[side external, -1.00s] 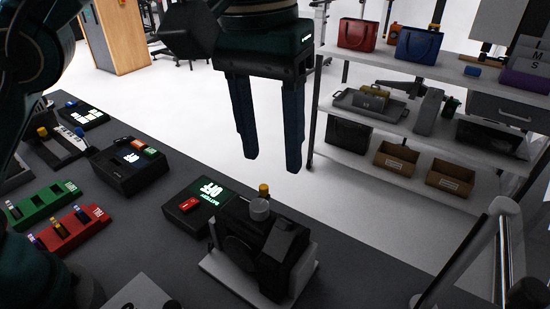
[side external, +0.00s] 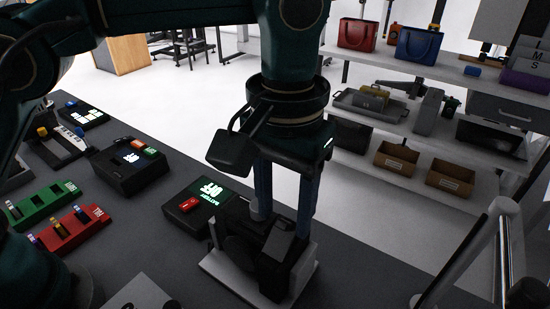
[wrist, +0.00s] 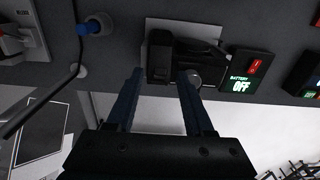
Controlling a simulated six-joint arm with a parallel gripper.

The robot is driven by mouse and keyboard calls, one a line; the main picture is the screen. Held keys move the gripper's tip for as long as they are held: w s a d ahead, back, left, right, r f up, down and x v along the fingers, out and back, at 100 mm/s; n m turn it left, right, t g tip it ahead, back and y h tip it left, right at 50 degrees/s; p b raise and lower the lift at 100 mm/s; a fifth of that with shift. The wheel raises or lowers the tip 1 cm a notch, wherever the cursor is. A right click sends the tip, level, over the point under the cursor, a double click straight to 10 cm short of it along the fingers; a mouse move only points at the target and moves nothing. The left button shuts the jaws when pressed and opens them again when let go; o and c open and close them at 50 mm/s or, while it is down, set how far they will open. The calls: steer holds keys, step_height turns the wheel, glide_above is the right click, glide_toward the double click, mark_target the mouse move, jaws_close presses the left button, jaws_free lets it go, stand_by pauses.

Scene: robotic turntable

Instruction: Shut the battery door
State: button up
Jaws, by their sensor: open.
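A black camera-like device (side external: 273,262) stands on a pale base plate (side external: 222,272) at the bench's near edge in the side view. It also shows in the wrist view (wrist: 160,58), beyond my fingertips. I cannot pick out its battery door or tell how far that door is open. A black box's display (side external: 212,190) reads "BATTERY OFF".
The display box with a red switch (side external: 187,204) is close left of the device. Another control box (side external: 128,165) and green (side external: 48,203) and red (side external: 75,231) racks are farther left. Shelves (side external: 400,130) stand to the right, across open floor.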

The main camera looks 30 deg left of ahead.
steer(key=shift+f, duration=0.3)
jaws_close()
steer(key=shift+w, duration=0.15)
steer(key=shift+w+f+g, duration=0.15)
steer(key=shift+w+g, duration=0.1)
steer(key=shift+g, duration=0.35)
jaws_free()
